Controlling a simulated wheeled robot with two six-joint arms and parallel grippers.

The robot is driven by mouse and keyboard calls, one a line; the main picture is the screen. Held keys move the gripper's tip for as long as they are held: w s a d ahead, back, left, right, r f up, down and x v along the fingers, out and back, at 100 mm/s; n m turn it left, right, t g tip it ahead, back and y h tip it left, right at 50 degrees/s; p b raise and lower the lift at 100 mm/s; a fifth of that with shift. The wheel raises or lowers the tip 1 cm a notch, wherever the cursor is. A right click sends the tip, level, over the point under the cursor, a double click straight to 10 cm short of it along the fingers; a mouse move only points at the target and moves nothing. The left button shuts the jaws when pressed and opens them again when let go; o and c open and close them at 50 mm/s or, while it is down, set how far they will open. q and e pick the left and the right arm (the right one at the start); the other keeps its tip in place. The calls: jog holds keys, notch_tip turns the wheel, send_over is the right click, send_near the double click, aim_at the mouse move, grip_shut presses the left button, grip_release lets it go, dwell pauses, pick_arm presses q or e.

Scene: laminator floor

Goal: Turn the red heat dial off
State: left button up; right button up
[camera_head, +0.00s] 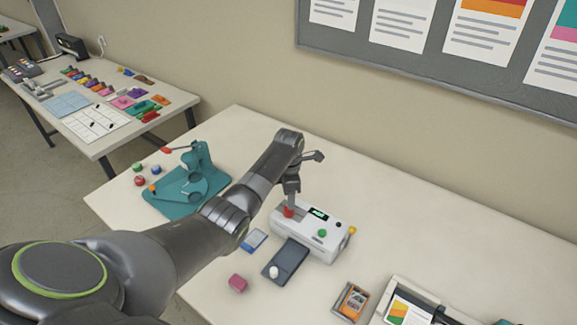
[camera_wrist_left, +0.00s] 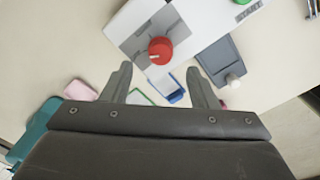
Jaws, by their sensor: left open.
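The red heat dial (camera_head: 288,212) is on top of the white laminator (camera_head: 322,247), near its left end. My left gripper (camera_head: 291,198) points down just over the dial in the head view. In the left wrist view the red dial (camera_wrist_left: 160,50) has a pale pointer mark and sits on a grey printed patch, centred between and just beyond the open fingertips of my left gripper (camera_wrist_left: 160,72). The fingers hold nothing, and I cannot tell whether they touch the dial. The laminator also has a lit display (camera_head: 318,214) and a green button (camera_head: 322,233). My right gripper is not in view.
A dark tray (camera_head: 287,262) with a white knob sits at the laminator's front. A blue-edged card (camera_head: 253,240) and pink block (camera_head: 237,284) lie nearby. A teal press (camera_head: 190,190) stands left, and an orange box (camera_head: 351,301) right. The table behind the laminator is clear.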

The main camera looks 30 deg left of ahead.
pick_arm(q)
notch_tip(320, 180, up, 12)
jog(key=b, duration=0.2)
jog(key=shift+s+f, duration=0.1)
jog(key=shift+f, duration=0.1)
dwell(0.4)
